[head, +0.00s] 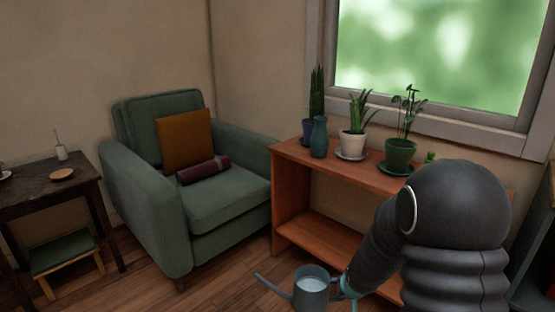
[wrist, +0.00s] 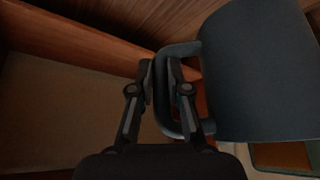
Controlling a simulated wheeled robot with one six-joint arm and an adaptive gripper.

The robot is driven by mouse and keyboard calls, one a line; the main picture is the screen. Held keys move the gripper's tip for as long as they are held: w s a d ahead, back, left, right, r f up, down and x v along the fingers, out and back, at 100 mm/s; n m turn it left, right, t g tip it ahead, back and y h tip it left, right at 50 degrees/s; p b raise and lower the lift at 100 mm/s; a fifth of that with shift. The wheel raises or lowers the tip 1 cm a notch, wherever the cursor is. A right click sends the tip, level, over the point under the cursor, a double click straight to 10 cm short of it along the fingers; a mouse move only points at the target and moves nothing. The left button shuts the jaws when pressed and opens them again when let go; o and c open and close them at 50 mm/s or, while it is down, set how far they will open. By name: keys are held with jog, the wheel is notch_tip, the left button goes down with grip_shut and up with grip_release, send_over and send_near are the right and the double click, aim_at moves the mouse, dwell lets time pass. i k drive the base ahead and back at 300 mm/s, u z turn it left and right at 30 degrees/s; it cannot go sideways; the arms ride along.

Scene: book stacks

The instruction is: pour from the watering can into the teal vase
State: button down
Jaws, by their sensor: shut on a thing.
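The watering can (head: 311,289) is blue-grey with a long spout pointing left, and it is low in front of the wooden shelf in the head view. My gripper (wrist: 161,75) is shut on the can's handle, and the can's body (wrist: 255,70) fills the right of the wrist view. The can looks about upright in the head view; its base is cut off by the frame edge. The teal vase (head: 319,137) stands upright on the shelf top at its left end, above and beyond the can. My gripper is mostly hidden behind my arm in the head view.
The wooden shelf (head: 299,221) also holds a snake plant (head: 317,90), a plant in a white pot (head: 355,145) and one in a green pot (head: 400,154), close around the vase. A green armchair (head: 158,212) stands to the left. Open floor (head: 225,285) lies in front.

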aim_at(319, 141)
jog(key=u, duration=0.35)
jog(key=i, duration=1)
jog(key=u, duration=0.05)
